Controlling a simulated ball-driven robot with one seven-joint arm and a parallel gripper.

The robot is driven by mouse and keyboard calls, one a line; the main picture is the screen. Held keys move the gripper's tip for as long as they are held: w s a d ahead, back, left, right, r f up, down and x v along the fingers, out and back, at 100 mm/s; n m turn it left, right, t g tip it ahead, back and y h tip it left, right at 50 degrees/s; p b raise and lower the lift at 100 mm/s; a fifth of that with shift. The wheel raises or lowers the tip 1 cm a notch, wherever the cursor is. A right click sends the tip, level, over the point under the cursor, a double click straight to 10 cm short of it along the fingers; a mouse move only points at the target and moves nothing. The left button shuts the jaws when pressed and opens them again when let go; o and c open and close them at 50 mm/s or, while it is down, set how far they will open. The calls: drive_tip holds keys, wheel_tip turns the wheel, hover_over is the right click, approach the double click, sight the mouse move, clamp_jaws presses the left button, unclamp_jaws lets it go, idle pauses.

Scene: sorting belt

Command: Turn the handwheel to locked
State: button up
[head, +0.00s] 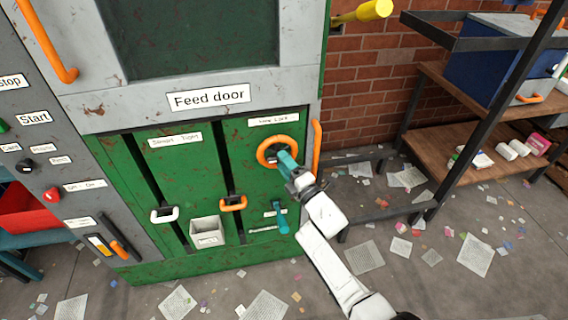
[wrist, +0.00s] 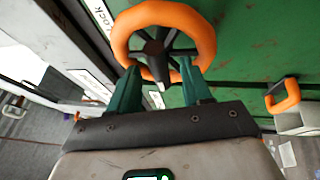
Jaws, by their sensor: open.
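The handwheel (head: 262,152) has an orange rim and is mounted on the upper right of the green front of a machine, under a small label ending in "Lock". In the wrist view the handwheel (wrist: 205,38) shows dark spokes and a dark hub. My gripper (head: 287,163) is open, at the wheel's lower right in the head view. In the wrist view the teal fingers of my gripper (wrist: 159,68) are apart and their tips overlap the lower rim, with a spoke between them. Whether they touch the rim I cannot tell. The "Lock" label (wrist: 104,15) is partly cut off.
A vertical orange handle (head: 317,146) is close right of the wheel. A shelf (head: 480,115) stands right. Papers litter the floor.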

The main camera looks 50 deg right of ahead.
drive_tip(key=shift+w, duration=0.25)
clamp_jaws()
idle(0.3)
